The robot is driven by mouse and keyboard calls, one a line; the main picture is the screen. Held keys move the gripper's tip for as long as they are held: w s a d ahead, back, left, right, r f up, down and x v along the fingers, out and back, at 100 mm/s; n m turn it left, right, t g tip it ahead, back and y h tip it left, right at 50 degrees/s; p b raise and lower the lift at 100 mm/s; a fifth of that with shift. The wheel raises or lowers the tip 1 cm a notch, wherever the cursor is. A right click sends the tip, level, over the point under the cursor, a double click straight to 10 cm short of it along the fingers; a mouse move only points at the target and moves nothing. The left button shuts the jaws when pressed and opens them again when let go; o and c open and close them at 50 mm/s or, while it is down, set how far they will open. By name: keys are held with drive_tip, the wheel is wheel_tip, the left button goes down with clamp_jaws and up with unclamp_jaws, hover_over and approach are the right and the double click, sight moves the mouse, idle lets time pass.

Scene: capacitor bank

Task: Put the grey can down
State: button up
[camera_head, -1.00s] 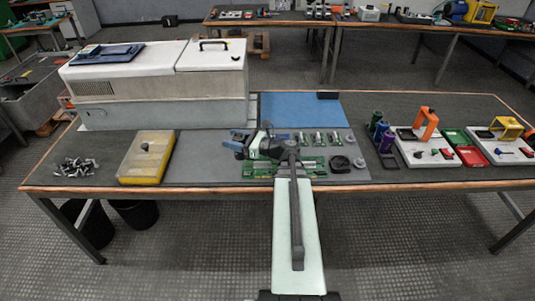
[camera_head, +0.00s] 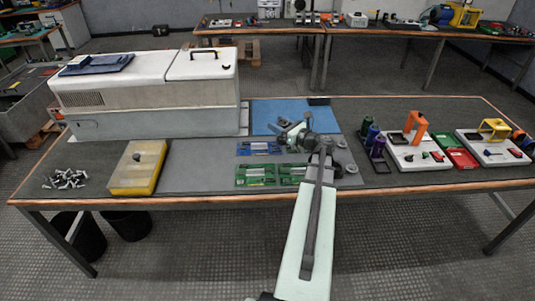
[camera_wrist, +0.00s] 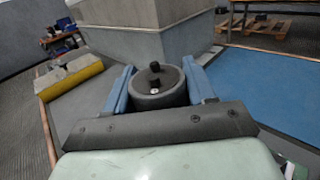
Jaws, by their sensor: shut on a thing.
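A dark grey round can (camera_wrist: 158,88) with a black knob on its top sits between the two blue fingers of my gripper (camera_wrist: 158,70) in the wrist view. The fingers are shut on its sides. In the head view my gripper (camera_head: 285,132) is over the middle of the table, by the front part of the blue mat (camera_head: 268,112). The can is not clearly visible there. I cannot tell whether its base touches the surface.
A large white-grey machine (camera_head: 150,85) stands at the back left. Green boards (camera_head: 255,175) and a blue board (camera_head: 259,148) lie in front. The mat's back left looks clear.

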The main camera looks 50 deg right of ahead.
drive_tip(key=shift+f, duration=4.55)
drive_tip(key=shift+f, duration=0.1)
drive_tip(key=o, duration=1.4)
drive_tip(key=shift+c, duration=0.2)
drive_tip(key=shift+s, duration=0.1)
drive_tip(key=s, duration=1.1)
drive_tip(key=shift+s, duration=0.4)
